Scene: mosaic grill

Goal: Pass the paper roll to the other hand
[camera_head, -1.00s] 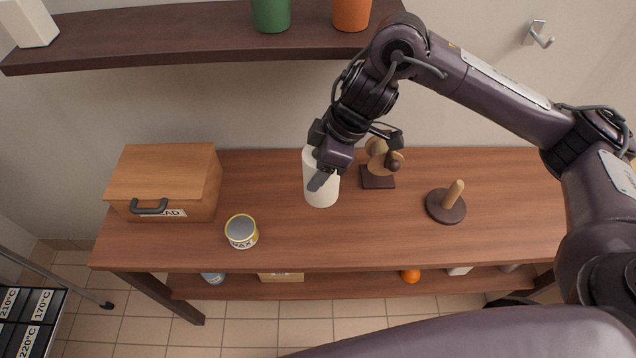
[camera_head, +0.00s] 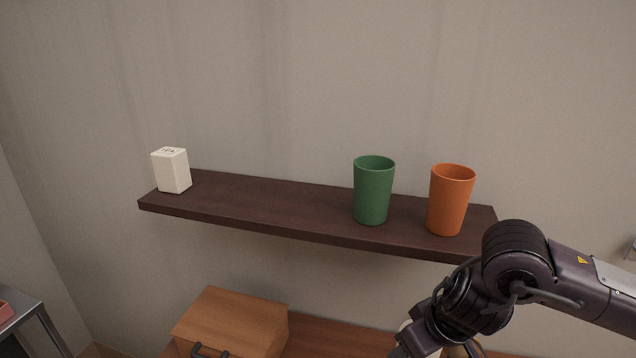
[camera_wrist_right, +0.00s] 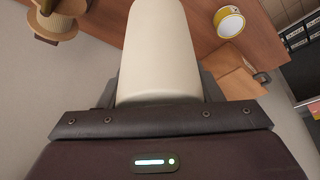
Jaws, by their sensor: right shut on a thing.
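The paper roll (camera_wrist_right: 160,50) is a smooth off-white cylinder. It fills the upper middle of the right wrist view, between the dark fingers of my right gripper (camera_wrist_right: 160,90). Only a small pale sliver, perhaps the roll, shows beside the wrist there. My left gripper is in neither current view.
A dark wall shelf (camera_head: 270,209) holds a white box (camera_head: 171,171), a green cup (camera_head: 373,190) and an orange cup (camera_head: 450,200). Below is a wooden box (camera_head: 235,320) on the table (camera_head: 335,335). The wrist view shows a yellow-rimmed tin (camera_wrist_right: 229,22) and a twine spool (camera_wrist_right: 62,12).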

